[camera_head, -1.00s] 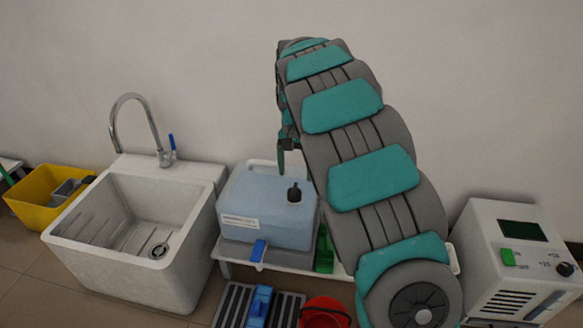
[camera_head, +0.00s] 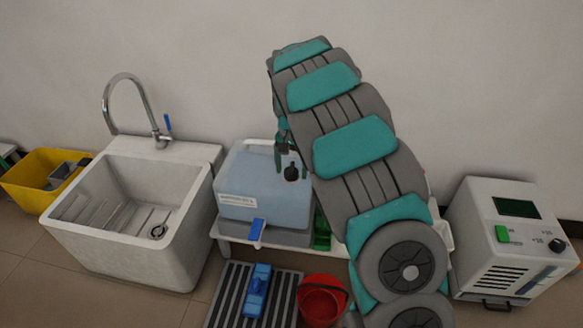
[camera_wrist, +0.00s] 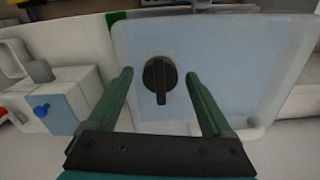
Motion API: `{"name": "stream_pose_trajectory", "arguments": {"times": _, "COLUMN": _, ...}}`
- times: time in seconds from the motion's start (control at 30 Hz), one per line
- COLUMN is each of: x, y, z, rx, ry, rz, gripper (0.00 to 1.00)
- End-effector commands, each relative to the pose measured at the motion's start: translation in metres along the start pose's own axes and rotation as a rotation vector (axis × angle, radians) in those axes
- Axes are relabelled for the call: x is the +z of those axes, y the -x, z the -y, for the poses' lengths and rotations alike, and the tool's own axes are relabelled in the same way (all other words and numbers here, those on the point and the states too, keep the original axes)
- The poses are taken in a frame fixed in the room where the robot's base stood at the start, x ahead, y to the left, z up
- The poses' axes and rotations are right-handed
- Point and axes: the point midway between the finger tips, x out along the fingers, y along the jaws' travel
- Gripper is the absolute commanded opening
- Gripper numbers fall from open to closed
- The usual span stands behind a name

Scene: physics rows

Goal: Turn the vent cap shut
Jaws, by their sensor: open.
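The vent cap (camera_wrist: 160,78) is a small black round cap with a raised grip bar, on top of the pale blue container (camera_wrist: 225,60). In the wrist view the bar stands nearly upright in the picture, its lower end leaning slightly right. My gripper (camera_wrist: 158,80) is open, with its two green fingers on either side of the cap and a gap on each side. In the head view the cap (camera_head: 291,173) shows on the blue container (camera_head: 245,170), with my gripper (camera_head: 285,160) just above or beside it. I cannot tell the exact height between them.
The container stands on a low white bench (camera_head: 330,246) with a blue lever (camera_head: 256,232) at its front. A white sink (camera_head: 130,240) is left, a white panel box (camera_head: 500,240) right. A red bucket (camera_head: 322,300) and a blue item (camera_head: 257,290) on a grate stand in front.

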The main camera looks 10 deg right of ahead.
Motion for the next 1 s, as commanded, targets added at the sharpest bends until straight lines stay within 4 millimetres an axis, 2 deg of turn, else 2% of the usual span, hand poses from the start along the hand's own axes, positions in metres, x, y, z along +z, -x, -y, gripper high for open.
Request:
{"name": "stream_pose_trajectory", "arguments": {"times": 0.07, "x": -0.0001, "y": 0.0001, "z": 0.0000, "rx": 0.000, "ry": 0.000, "rz": 0.000, "gripper": 0.79}}
{"name": "stream_pose_trajectory", "arguments": {"times": 0.77, "x": -0.0003, "y": 0.0004, "z": 0.0001, "rx": -0.001, "ry": 0.000, "rz": -0.001, "gripper": 0.00}}
{"name": "stream_pose_trajectory", "arguments": {"times": 1.0, "x": -0.0002, "y": 0.0001, "z": 0.0005, "rx": -0.001, "ry": 0.018, "rz": 0.000, "gripper": 0.00}}
